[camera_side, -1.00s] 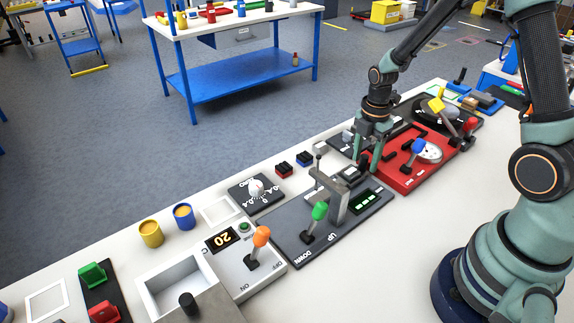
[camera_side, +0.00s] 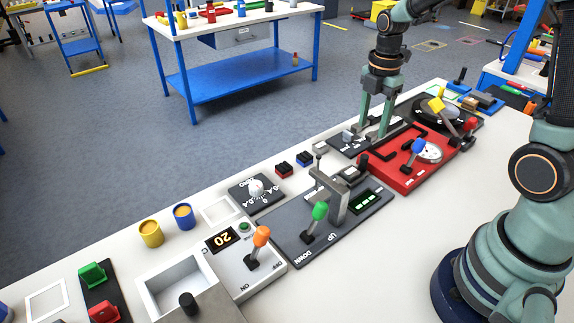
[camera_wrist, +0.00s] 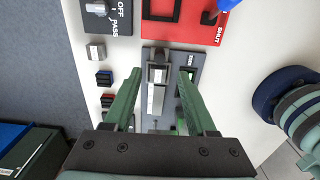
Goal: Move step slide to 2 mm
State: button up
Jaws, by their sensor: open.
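The grey jack panel (camera_side: 283,226) carries a green lever (camera_side: 320,211), a grey upright post and arm (camera_side: 337,203), and a dark display (camera_side: 366,202). In the wrist view, the same panel (camera_wrist: 190,86) shows a dark block with a silver face (camera_wrist: 158,74) and a pale bar (camera_wrist: 155,100) below it. I cannot tell for sure which part is the step slide. My gripper (camera_side: 371,138) is open and empty, beyond the jack in the side view. In the wrist view, my gripper (camera_wrist: 161,76) has one finger on each side of the silver-faced block, apart from it.
A red panel (camera_side: 398,180) with a blue knob (camera_side: 418,146) lies right of the jack. A dark OFF/PASS panel (camera_wrist: 112,25) lies beside it. Small red (camera_side: 284,169) and blue (camera_side: 304,159) blocks stand left of the jack. An orange-levered white panel (camera_side: 237,270) is nearer.

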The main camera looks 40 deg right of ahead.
jog(key=shift+r, duration=0.8)
jog(key=shift+r, duration=0.1)
notch_tip(320, 180, up, 8)
dwell(0.4)
jog(key=s+a+r+m+t, duration=0.1)
jog(key=s+a+m+t, duration=0.4)
jog(key=m, duration=1.3)
jog(key=s+a, duration=0.3)
jog(key=a, duration=0.1)
jog(key=shift+r+t, duration=0.3)
jog(key=shift+r, duration=0.05)
